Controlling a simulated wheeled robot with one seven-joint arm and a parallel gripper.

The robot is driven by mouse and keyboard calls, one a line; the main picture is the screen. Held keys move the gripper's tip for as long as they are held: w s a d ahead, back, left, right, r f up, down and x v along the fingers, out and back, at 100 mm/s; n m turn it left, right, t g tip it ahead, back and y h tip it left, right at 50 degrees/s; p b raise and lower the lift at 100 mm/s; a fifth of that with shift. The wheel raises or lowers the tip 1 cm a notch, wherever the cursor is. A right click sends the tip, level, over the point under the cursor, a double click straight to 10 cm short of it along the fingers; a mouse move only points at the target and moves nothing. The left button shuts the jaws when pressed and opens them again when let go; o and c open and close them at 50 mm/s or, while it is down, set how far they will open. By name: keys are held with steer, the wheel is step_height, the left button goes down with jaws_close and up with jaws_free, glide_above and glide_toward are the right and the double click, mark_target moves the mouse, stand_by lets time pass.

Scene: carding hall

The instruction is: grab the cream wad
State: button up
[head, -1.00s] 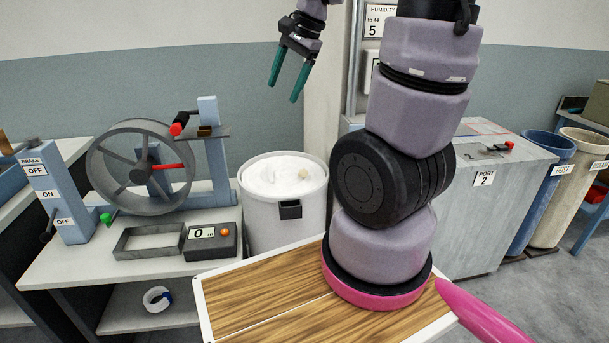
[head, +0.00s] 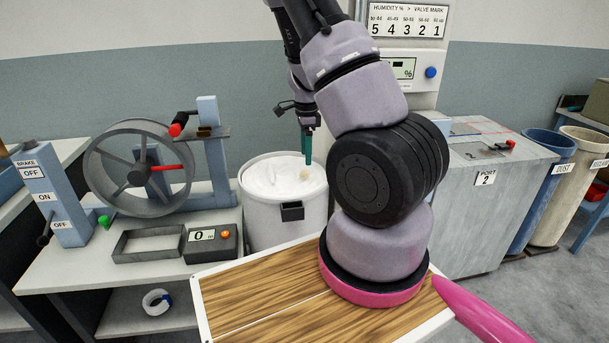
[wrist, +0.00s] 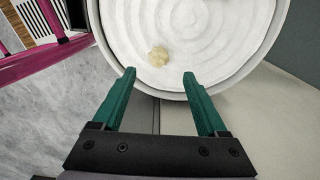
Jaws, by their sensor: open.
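The cream wad (head: 305,174) is a small pale lump lying on the white coiled sliver inside the round grey can (head: 262,212). It also shows in the wrist view (wrist: 158,56), near the can's near rim. My gripper (head: 308,160) is over the right part of the can, its green fingers pointing down. In the wrist view my gripper (wrist: 160,72) is open and empty, and the wad shows beyond the fingertips, roughly between their lines. The gripper does not touch the wad. The height between them is hard to tell.
A bench with a spoked wheel (head: 140,168), a grey tray (head: 148,243) and a display box (head: 210,243) stands left of the can. A grey cabinet (head: 490,215) stands right, with a blue bin (head: 540,190) beyond. A wall panel (head: 405,70) is behind my arm.

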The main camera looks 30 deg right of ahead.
mark_target(304, 169)
steer(key=shift+a+f, duration=0.15)
steer(key=shift+f, duration=1.4)
steer(key=shift+a+f, duration=0.1)
steer(key=shift+f, duration=1.45)
jaws_close()
